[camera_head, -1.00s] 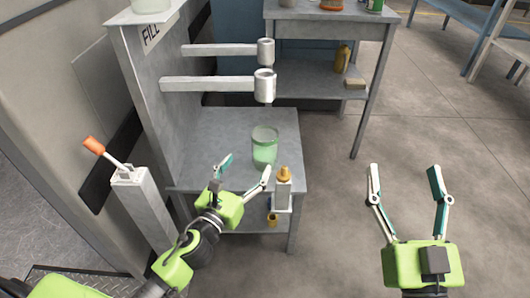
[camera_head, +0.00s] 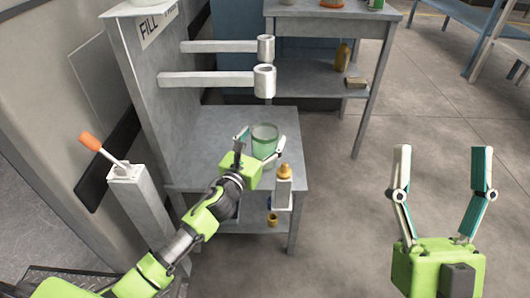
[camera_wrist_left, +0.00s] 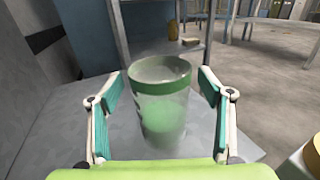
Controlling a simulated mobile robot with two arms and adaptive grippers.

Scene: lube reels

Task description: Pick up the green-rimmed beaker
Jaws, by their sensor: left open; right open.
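The green-rimmed beaker (camera_head: 265,140) stands upright on the grey metal bench (camera_head: 205,125). It is clear with a green band at its rim and a greenish lower part. In the left wrist view the beaker (camera_wrist_left: 160,105) is between the fingers of my left gripper (camera_wrist_left: 160,95), with a gap visible on each side. My left gripper (camera_head: 259,140) is open around the beaker in the head view, and its body hides part of the bench. My right gripper (camera_head: 442,170) is open and empty over the floor at the right.
Two pale arms with cups (camera_head: 264,80) stick out above the bench. A white bottle with an orange cap (camera_head: 283,188) is at the bench's front right. A lever with an orange handle (camera_head: 91,142) stands at left. Another table (camera_head: 330,12) is behind.

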